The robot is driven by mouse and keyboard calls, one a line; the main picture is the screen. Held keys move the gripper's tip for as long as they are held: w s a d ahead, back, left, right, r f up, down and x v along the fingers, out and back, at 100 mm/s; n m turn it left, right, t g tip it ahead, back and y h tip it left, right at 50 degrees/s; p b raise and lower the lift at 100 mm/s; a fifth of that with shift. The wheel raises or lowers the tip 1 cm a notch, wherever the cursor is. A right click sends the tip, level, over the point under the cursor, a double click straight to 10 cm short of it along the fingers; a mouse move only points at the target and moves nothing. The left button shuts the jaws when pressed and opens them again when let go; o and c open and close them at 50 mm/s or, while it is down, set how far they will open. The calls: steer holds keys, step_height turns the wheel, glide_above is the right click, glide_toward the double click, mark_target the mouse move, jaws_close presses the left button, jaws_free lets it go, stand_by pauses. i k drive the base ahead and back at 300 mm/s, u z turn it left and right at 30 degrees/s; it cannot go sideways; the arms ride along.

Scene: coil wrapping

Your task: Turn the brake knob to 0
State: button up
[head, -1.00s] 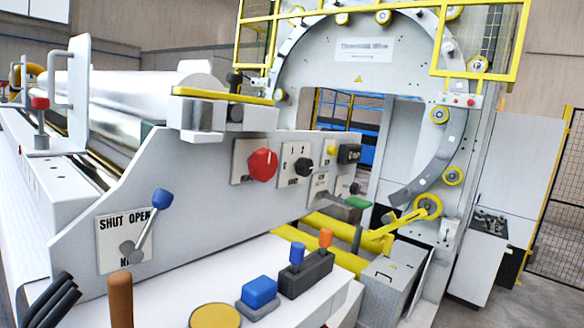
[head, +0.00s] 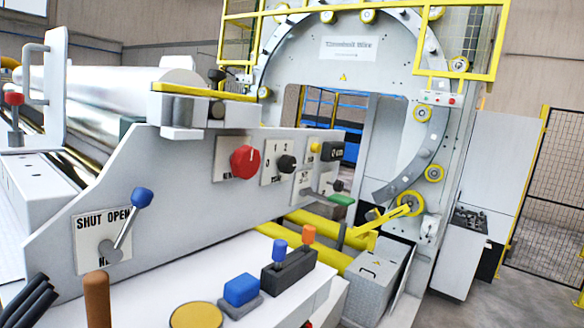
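A black rotary knob (head: 287,163) sits on a white plate (head: 270,174) on the grey side panel. The plate shows a 0 left of the knob and a 2 above it. The label under the knob is too blurred to read, so I cannot confirm it is the brake knob. Which mark the knob points at is too small to tell. A larger red knob (head: 244,162) with a pale line on its face sits on its own plate just to the left.
A blue-tipped lever (head: 142,198) stands out from the SHUT/OPEN plate (head: 90,236). A lower ledge (head: 200,277) carries a brown handle (head: 97,298), a blue button (head: 241,290) and a two-lever box (head: 290,268). A ring machine (head: 390,75) stands behind. Grey floor is open at lower right.

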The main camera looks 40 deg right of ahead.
mark_target(287, 164)
steer(key=z, duration=0.5)
steer(key=k, duration=0.5)
steer(key=z, duration=0.8)
steer(key=k, duration=0.85)
steer(key=z, duration=0.65)
steer(key=i, duration=0.8)
steer(key=u, duration=0.6)
steer(key=i, duration=1.15)
steer(key=u, duration=1.2)
steer(key=i, duration=0.7)
steer(key=u, duration=0.4)
steer(key=k, duration=0.85)
steer(key=u, duration=0.3)
steer(key=i, duration=0.2)
steer(key=z, duration=0.1)
